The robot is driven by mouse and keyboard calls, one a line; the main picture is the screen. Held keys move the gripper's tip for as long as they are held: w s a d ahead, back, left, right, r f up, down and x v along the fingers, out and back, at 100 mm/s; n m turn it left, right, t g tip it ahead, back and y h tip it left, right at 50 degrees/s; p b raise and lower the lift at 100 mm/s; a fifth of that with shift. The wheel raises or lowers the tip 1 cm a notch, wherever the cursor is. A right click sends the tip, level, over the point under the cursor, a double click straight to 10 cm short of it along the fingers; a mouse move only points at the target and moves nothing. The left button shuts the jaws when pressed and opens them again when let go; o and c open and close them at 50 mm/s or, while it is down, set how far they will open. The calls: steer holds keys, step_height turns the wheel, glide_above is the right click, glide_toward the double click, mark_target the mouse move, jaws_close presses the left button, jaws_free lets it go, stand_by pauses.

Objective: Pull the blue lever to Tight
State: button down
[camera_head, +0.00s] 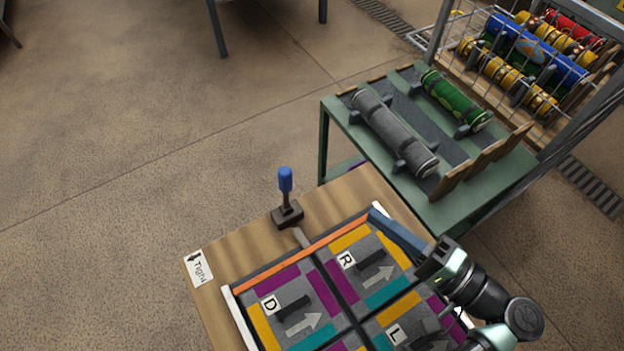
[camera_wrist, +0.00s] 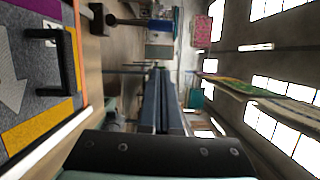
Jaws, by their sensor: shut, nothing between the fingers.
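The blue lever (camera_head: 285,180) stands upright on a dark base (camera_head: 288,215) near the wooden table's far edge. In the wrist view, which is turned sideways, its dark base (camera_wrist: 97,18) and blue handle (camera_wrist: 162,24) appear at the top. The white "Tight" label (camera_head: 198,268) with a black arrow lies at the table's left corner, left of the lever. My gripper (camera_head: 380,214) is shut and empty above the board's right side, to the right of the lever and apart from it. Its closed fingers (camera_wrist: 158,80) show in the wrist view.
A board with coloured rug patches (camera_head: 325,245) and black handles covers much of the table. A green stand (camera_head: 440,200) with rolled rugs (camera_head: 395,132) is behind right, beside a wire rack (camera_head: 520,60). The space above the table around the lever looks clear.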

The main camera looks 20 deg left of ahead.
steer(key=p, duration=0.2)
glide_toward(289, 183)
steer(key=w+a, duration=0.3)
steer(key=w, duration=0.3)
steer(key=shift+s+a+f+p, duration=0.1)
steer(key=shift+s+a+p, duration=0.1)
steer(key=shift+s+a, duration=0.4)
steer(key=shift+s+a+f+p, duration=0.1)
steer(key=shift+s+a+p, duration=0.2)
steer(key=shift+a, duration=0.5)
steer(key=shift+s+r, duration=0.1)
steer(key=shift+s, duration=0.05)
steer(key=shift+s+a+r+n, duration=0.1)
steer(key=shift+s+a+n, duration=0.1)
steer(key=shift+n, duration=0.1)
steer(key=shift+s+a+n, duration=0.15)
steer(key=shift+n, duration=0.15)
steer(key=shift+s+a+r+n+h, duration=0.1)
steer(key=shift+s+a+n+h, duration=0.1)
steer(key=shift+s+n+h, duration=0.1)
steer(key=shift+s+a+f+n+h+b, duration=0.15)
steer(key=shift+s+a+n+h+b, duration=0.3)
steer(key=shift+s+a+n, duration=0.6)
steer(key=shift+s+a+f+n+h+b, duration=0.2)
steer(key=shift+s+a+n+h, duration=0.45)
steer(key=shift+s+n, duration=0.7)
